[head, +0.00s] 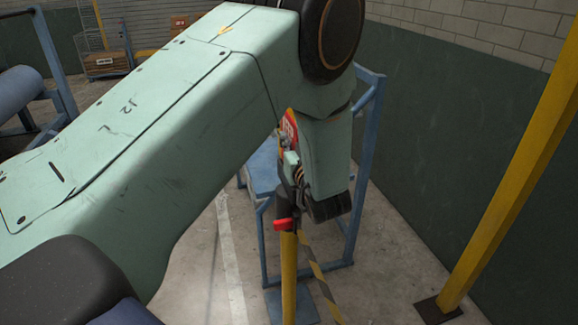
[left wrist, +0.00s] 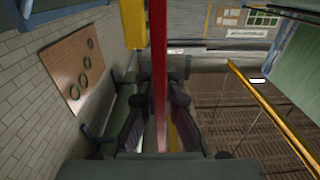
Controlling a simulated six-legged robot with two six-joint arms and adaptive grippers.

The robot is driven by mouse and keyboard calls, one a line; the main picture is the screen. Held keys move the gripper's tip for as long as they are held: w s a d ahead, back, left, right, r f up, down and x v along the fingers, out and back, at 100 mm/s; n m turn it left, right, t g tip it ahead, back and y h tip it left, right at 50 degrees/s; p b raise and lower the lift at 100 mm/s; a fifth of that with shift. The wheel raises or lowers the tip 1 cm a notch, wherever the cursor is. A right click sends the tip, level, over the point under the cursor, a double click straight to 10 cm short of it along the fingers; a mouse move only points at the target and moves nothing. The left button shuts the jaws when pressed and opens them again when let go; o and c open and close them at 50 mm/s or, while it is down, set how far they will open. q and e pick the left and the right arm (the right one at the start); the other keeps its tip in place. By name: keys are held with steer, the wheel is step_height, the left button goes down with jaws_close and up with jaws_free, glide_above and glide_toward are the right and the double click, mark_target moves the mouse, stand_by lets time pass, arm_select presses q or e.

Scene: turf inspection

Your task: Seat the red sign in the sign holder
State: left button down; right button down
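My left gripper (head: 284,205) points down from the large pale green left arm, close above a yellow post (head: 289,275). A small red piece (head: 284,224), which looks like part of the red sign, shows at its fingertips, at the top of the post. In the left wrist view the red sign (left wrist: 159,55) is seen edge-on as a narrow upright bar. It runs between the two dark fingers of my left gripper (left wrist: 163,92), which look closed on it. The sign holder is not clear; whether the sign touches the post cannot be told. My right gripper is not in view.
A blue metal frame (head: 367,150) stands just behind the gripper. A striped yellow-black strip (head: 322,280) slants down beside the post. A thick yellow pole (head: 515,160) stands at right before a dark green wall (head: 440,130). Floor between them is clear.

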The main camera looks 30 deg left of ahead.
arm_select(q)
steer(key=shift+w+a+f, duration=0.1)
steer(key=shift+w+f, duration=0.05)
steer(key=shift+f, duration=0.45)
steer(key=f+b, duration=0.2)
steer(key=shift+s+f+b, duration=0.25)
steer(key=shift+b, duration=0.05)
steer(key=shift+f, duration=0.25)
steer(key=shift+w, duration=0.25)
steer(key=c, duration=2)
jaws_free()
steer(key=o, duration=0.5)
steer(key=shift+s+r, duration=0.15)
steer(key=shift+s, duration=0.1)
steer(key=shift+w, duration=0.1)
